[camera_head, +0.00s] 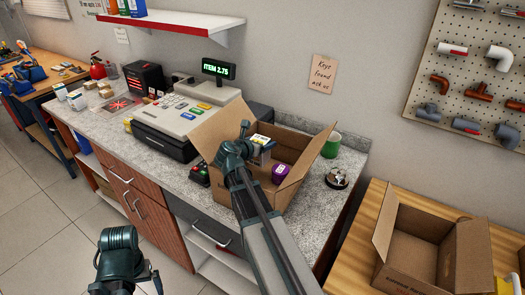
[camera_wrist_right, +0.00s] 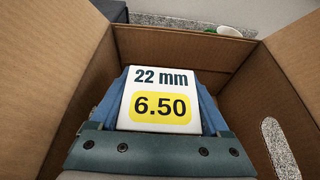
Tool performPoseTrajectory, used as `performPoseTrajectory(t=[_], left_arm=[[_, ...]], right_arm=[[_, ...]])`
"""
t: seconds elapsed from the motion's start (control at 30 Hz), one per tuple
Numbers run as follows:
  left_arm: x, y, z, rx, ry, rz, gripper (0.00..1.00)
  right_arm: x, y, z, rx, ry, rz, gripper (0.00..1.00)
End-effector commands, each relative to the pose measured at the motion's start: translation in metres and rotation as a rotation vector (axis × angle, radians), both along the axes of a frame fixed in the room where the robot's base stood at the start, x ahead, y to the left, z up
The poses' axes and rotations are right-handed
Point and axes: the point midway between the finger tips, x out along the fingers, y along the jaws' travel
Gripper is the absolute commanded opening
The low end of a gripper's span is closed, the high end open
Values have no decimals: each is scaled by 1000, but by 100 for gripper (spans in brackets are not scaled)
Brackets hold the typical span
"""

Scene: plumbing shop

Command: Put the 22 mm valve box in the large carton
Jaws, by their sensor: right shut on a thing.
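The 22 mm valve box (camera_wrist_right: 158,98) is white with a yellow 6.50 label and sits between the blue fingers of my right gripper (camera_wrist_right: 166,100). In the head view the box (camera_head: 262,143) shows at the right gripper (camera_head: 255,152), inside the opening of the large carton (camera_head: 292,198) on the counter. Brown carton walls surround the box in the wrist view. Whether it touches the carton floor is hidden. A purple item (camera_head: 280,173) is in the carton, to the right of the box. My left gripper (camera_head: 128,284) is low at the front left; its fingers are mostly hidden.
A cash register (camera_head: 183,117) stands left of the carton. A green mug (camera_head: 331,146) and a small dark metal item (camera_head: 338,178) stand to its right. Another open carton (camera_head: 412,250) is on the wooden table at the right. A pegboard of fittings (camera_head: 470,60) hangs above.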

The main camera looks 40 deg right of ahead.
Motion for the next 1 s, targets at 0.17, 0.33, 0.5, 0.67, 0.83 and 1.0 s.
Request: performPoseTrajectory(t=[0.17,0.33,0.5,0.67,0.83,1.0], left_arm=[[0,0,-21,0,0,0,100],[0,0,-18,0,0,0,100],[0,0,-21,0,0,0,100],[0,0,-26,0,0,0,100],[0,0,-31,0,0,0,100],[0,0,-30,0,0,0,100]], right_arm=[[0,0,-21,-1,0,0,0],[0,0,-18,-1,0,0,0],[0,0,-21,-1,0,0,0],[0,0,-26,-1,0,0,0],[0,0,-31,-1,0,0,0],[0,0,-30,0,0,0,87]])
